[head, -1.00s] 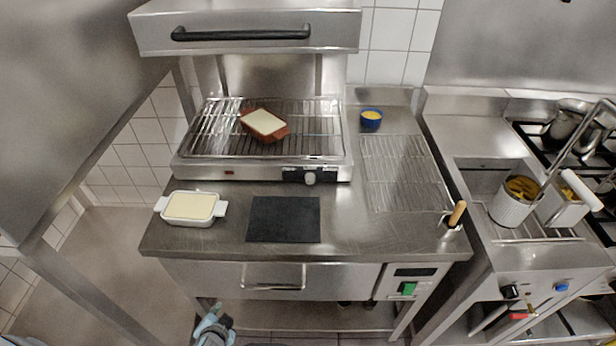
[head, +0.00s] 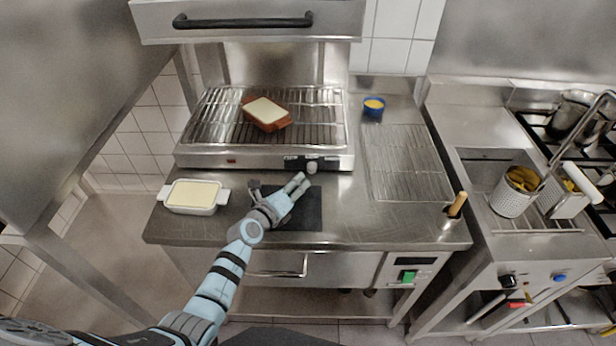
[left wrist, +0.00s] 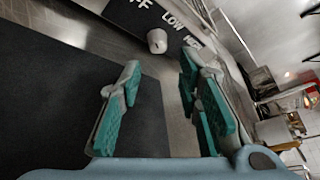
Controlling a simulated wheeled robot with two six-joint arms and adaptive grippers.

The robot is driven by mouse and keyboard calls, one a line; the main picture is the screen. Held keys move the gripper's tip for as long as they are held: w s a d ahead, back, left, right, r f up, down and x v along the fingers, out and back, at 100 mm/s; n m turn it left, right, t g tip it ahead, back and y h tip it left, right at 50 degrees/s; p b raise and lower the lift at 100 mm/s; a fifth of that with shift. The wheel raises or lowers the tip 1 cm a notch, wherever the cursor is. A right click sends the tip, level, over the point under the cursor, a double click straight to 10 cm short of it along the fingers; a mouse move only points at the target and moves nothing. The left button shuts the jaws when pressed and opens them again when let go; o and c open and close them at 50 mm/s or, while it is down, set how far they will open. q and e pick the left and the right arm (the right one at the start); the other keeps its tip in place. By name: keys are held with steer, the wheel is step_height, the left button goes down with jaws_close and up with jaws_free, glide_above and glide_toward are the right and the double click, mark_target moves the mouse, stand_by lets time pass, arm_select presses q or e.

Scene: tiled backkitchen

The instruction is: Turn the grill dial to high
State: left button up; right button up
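The grill dial (head: 312,168) is a small pale round knob on a dark panel at the front right of the grill (head: 222,160). In the left wrist view the dial (left wrist: 157,40) sits below white lettering that reads OFF, LOW and a partly hidden third word. I cannot tell where the dial points. My left gripper (head: 300,184) is just in front of the dial, over the black mat. In the left wrist view its teal-padded fingers (left wrist: 160,65) are apart and empty, with the dial beyond their tips and not touched. My right gripper is not in view.
A reddish-brown dish (head: 268,119) with a pale top sits on the grill rack. A white dish (head: 195,195) stands left of the black mat (head: 309,215). A blue bowl (head: 373,112) and a wooden handle (head: 457,204) are to the right. The grill hood (head: 247,35) hangs above.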

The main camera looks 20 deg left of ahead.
mark_target(311, 171)
arm_select(q)
steer(key=b+x, duration=0.2)
steer(key=x, duration=0.2)
steer(key=f+b+x, duration=0.1)
steer(key=b+x, duration=0.2)
steer(key=x, duration=0.1)
steer(key=shift+w+f, duration=0.1)
steer(key=shift+f, duration=0.15)
steer(key=shift+w+d+r+b, duration=0.1)
steer(key=shift+w+b, duration=0.1)
steer(key=shift+b, duration=0.1)
steer(key=shift+r, duration=0.25)
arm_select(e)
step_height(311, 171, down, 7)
arm_select(q)
steer(key=shift+c, duration=0.5)
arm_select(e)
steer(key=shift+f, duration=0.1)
arm_select(q)
jaws_close()
